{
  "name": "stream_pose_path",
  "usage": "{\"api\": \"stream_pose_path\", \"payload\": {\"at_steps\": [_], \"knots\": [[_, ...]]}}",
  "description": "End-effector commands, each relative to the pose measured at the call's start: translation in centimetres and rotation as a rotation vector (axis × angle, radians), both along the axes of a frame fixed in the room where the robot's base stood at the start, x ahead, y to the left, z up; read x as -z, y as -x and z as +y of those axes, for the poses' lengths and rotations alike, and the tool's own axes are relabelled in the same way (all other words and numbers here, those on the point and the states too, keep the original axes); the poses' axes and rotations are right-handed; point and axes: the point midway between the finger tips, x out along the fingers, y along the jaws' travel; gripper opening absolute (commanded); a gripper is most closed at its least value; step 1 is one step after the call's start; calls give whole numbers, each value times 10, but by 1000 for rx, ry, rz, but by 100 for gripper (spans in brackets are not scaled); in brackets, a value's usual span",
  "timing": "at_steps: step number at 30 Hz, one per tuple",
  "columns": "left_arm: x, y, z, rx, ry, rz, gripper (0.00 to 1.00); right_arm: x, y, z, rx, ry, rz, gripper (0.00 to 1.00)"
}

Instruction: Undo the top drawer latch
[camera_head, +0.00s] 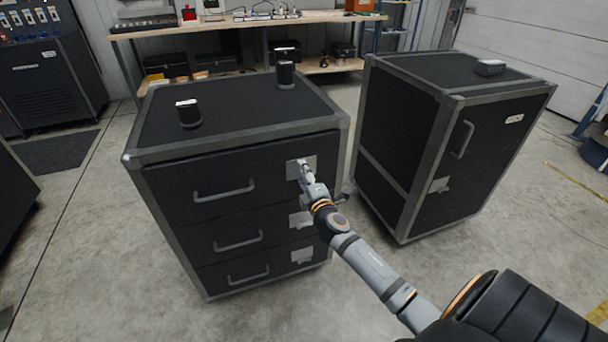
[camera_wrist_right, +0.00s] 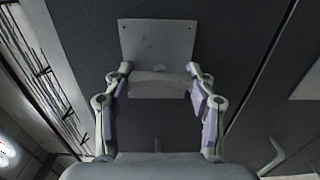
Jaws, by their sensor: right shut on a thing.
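The black case with three drawers (camera_head: 232,138) stands at centre left in the head view. The top drawer (camera_head: 180,185) is closed and has a grey bar handle (camera_head: 224,191). The top drawer latch (camera_head: 293,170) is a grey metal plate at the drawer's right end. My right gripper (camera_head: 305,168) reaches it and partly hides it. In the right wrist view the latch plate (camera_wrist_right: 158,38) fills the top centre. The right gripper's fingers (camera_wrist_right: 160,78) are on both sides of the latch's protruding flap, shut on it. My left gripper is out of view.
Latches of the middle drawer (camera_head: 300,220) and bottom drawer (camera_head: 302,255) sit below. Two small dark devices (camera_head: 188,113) (camera_head: 286,76) stand on the case. Another black case (camera_head: 480,150) stands close on the right. A workbench (camera_head: 240,25) is behind; floor in front is clear.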

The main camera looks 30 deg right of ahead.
Motion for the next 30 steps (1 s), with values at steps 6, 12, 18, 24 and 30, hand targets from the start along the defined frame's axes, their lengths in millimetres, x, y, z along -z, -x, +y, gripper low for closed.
{"api": "stream_pose_path", "payload": {"at_steps": [6,12,18,24,30], "knots": [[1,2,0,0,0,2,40,1,0,0,-1,14,4,24],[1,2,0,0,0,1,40,1,0,0,-1,14,4,24],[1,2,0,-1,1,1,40,1,0,0,-1,14,4,71],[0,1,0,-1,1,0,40,1,0,0,0,13,4,79],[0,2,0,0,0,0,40,1,2,0,0,13,4,79]]}}
